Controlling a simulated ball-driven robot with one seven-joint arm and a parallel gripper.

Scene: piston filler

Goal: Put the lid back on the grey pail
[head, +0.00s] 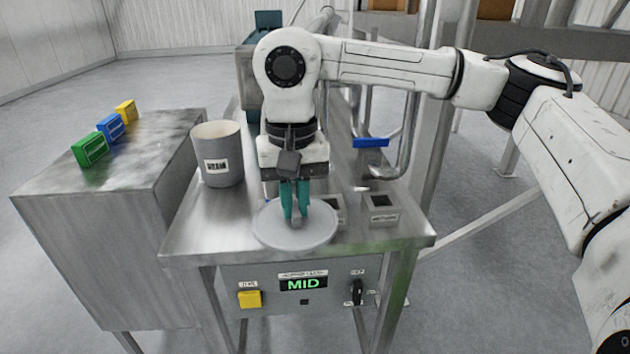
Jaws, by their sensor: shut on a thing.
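The grey pail (218,162) stands upright and uncovered at the left of the steel table, with a label on its front. The round pale grey lid (268,229) is at the table's front edge, below my gripper (295,214). My gripper points straight down with its teal fingers close together, shut on the lid near its middle. The fingers hide the lid's grip. I cannot tell whether the lid rests on the table or hangs just above it. The pail is to the left of and behind the lid.
Small open metal boxes (381,209) sit right of the lid. A blue handle (370,142) and a curved pipe are behind them. A panel reading MID (303,284) is below the front edge. Green, blue and yellow blocks (110,128) stand on the left cabinet (60,195).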

